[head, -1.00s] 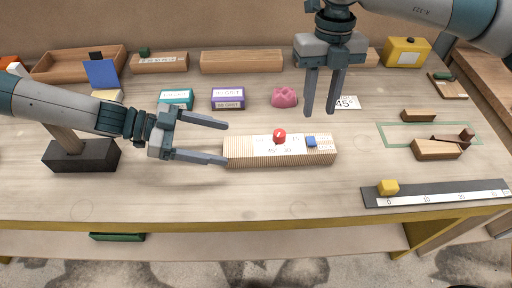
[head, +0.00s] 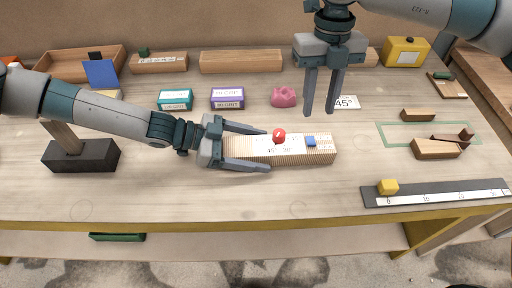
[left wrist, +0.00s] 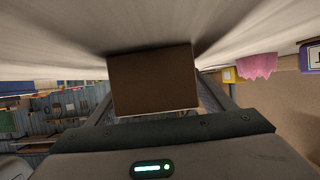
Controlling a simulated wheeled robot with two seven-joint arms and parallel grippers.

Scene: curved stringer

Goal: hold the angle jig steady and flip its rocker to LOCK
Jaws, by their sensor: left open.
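The angle jig (head: 240,156) is a long ribbed wooden block lying on the bench, with a white scale on top. It carries a red knob (head: 279,135) near its middle and a small blue rocker (head: 311,141) toward its right end; the rocker's marking is too small to read. My left gripper (head: 268,150) is open around the jig's left end, one finger along the far side and one along the near side. The jig's end face (left wrist: 152,80) sits between the fingers in the left wrist view. My right gripper (head: 320,114) hangs open and empty above and behind the jig.
A 45° card (head: 347,102) lies behind the right gripper. A pink object (head: 284,97) and a purple grit box (head: 228,99) stand behind the jig. A dark ruler strip (head: 440,194) lies at front right. The bench in front of the jig is clear.

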